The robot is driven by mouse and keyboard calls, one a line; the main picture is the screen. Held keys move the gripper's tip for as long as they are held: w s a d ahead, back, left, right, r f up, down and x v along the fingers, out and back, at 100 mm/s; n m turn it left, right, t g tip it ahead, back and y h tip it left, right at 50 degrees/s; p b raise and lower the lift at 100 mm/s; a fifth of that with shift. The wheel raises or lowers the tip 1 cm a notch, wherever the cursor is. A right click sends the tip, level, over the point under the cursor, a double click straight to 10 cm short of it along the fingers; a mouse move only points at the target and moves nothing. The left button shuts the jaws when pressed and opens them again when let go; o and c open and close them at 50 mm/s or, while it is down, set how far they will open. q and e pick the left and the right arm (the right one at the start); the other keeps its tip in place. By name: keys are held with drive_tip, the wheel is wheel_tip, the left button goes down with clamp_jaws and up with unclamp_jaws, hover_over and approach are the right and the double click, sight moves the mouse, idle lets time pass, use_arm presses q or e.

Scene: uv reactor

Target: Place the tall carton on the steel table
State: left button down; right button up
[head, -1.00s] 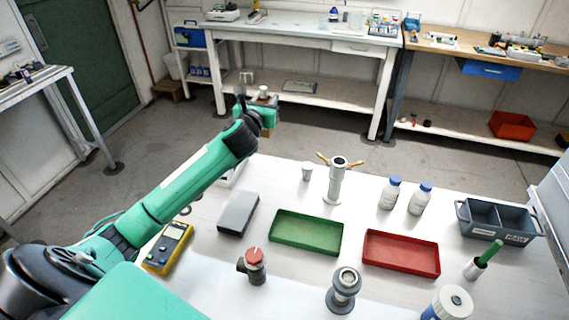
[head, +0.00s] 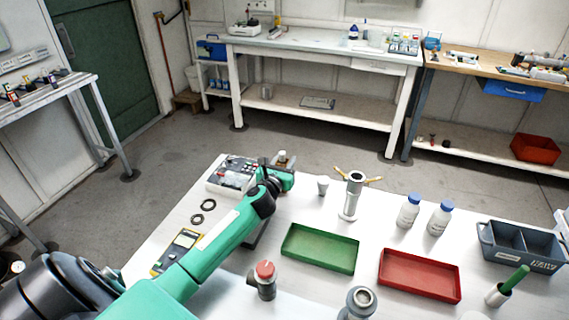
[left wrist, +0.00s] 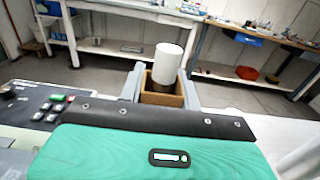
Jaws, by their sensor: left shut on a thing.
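My left gripper (head: 281,168) is shut on a brown carton, seen in the left wrist view (left wrist: 158,98) between the two grey fingers (left wrist: 160,88). A white cylinder (left wrist: 168,62) stands up out of the carton's top. In the head view the carton is small and partly hidden by the gripper, near the far edge of the white-topped table (head: 285,213). I cannot tell whether its base touches anything. My right gripper is not in view.
Green (head: 320,248) and red (head: 420,275) trays lie closer. Beyond the floor gap stand a grey-topped bench (head: 320,52) and a side table (head: 45,100) at left.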

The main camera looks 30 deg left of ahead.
use_arm(q)
drive_tip(key=shift+f, duration=0.15)
drive_tip(key=c, duration=1)
unclamp_jaws()
drive_tip(key=b+v, duration=0.1)
drive_tip(key=v, duration=1.1)
drive_tip(key=shift+a, duration=0.1)
